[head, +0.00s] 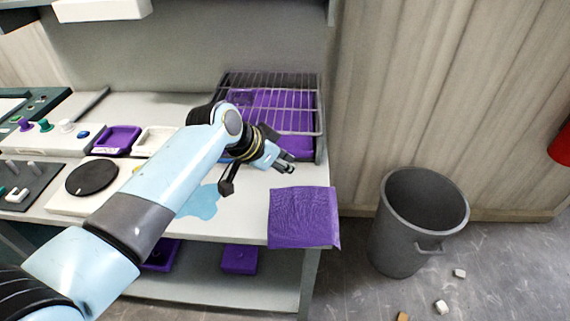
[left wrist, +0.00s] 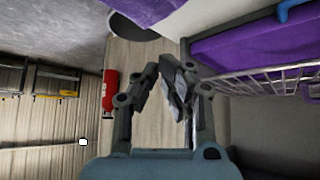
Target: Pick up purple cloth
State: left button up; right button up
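The purple cloth (head: 303,217) lies at the right front corner of the white bench, partly draped over its front edge. A purple piece at the top of the left wrist view (left wrist: 143,8) looks like the same cloth, cut off by the frame. My left gripper (head: 290,165) is above the bench, behind the cloth and apart from it. Its fingers in the left wrist view (left wrist: 159,78) stand a narrow gap apart with nothing seen between them. My right gripper is in neither view.
A wire rack (head: 270,90) with purple inside stands just behind my left gripper. A purple tray (head: 117,139), a white tray (head: 152,141) and a black disc (head: 91,178) are on the left. A grey bin (head: 405,245) stands on the floor at right, with small scraps nearby.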

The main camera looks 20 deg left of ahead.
pick_arm(q)
jog(key=o, duration=1.4)
jog(key=shift+o, duration=0.2)
